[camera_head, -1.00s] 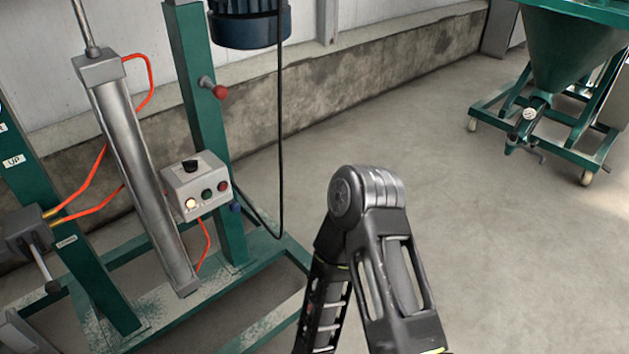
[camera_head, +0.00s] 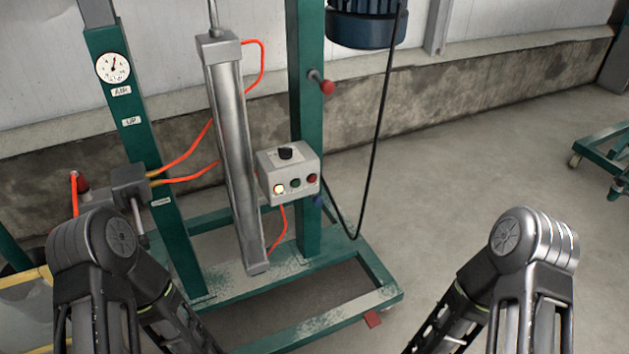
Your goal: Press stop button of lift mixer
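The lift mixer (camera_head: 307,124) is a green steel frame with a silver cylinder (camera_head: 235,150) in its middle. A grey control box (camera_head: 270,168) is fixed on its right post. Which one is the stop button is not labelled legibly. Both my arms show at the bottom left and bottom right, apart from the box. Neither gripper is in view.
A red knob (camera_head: 327,87) sticks out of the right post, and a black cable (camera_head: 374,150) hangs from the blue motor (camera_head: 366,25). Orange hoses (camera_head: 185,158) run to the cylinder. The floor to the right (camera_head: 450,170) is clear. A green wheeled frame (camera_head: 604,152) stands at the right edge.

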